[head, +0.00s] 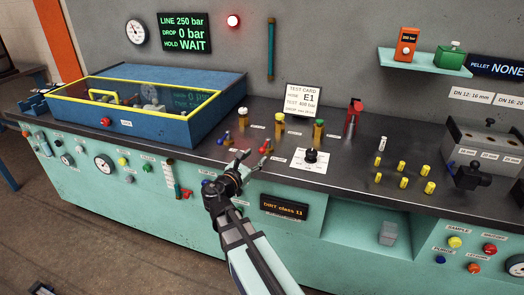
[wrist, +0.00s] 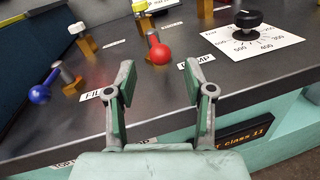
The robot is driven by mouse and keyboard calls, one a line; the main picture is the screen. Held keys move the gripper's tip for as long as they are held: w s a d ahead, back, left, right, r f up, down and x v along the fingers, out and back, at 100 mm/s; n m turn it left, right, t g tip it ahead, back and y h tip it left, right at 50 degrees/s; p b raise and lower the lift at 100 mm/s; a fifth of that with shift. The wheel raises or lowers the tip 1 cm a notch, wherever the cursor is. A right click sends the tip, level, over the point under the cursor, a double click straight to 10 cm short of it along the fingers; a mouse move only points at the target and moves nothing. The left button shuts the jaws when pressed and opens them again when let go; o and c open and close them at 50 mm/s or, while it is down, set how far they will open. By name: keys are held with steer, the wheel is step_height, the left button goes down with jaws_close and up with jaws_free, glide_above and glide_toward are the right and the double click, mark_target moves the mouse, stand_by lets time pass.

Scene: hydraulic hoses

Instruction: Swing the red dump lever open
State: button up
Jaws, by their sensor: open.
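The red dump lever has a red ball knob (wrist: 160,53) on a metal arm from a brass block, beside the DUMP label (wrist: 197,61) in the wrist view. In the head view the red knob (head: 263,150) shows just beyond my fingers. My gripper (wrist: 162,75) is open and empty, its two fingers apart over the bench's front part. The red knob appears between and beyond the fingertips, with no contact visible. In the head view my gripper (head: 252,163) hangs at the bench's front edge.
A blue-knobbed lever (wrist: 40,94) stands left beside the FILL label. A black dial knob (wrist: 248,19) on a white card (wrist: 255,40) stands to the right. The wall display (head: 185,32) reads LINE 250 bar, DROP 0 bar, HOLD WAIT. A red lamp (head: 233,21) glows.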

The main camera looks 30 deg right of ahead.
mark_target(260, 152)
steer(key=shift+x, duration=2.75)
jaws_close()
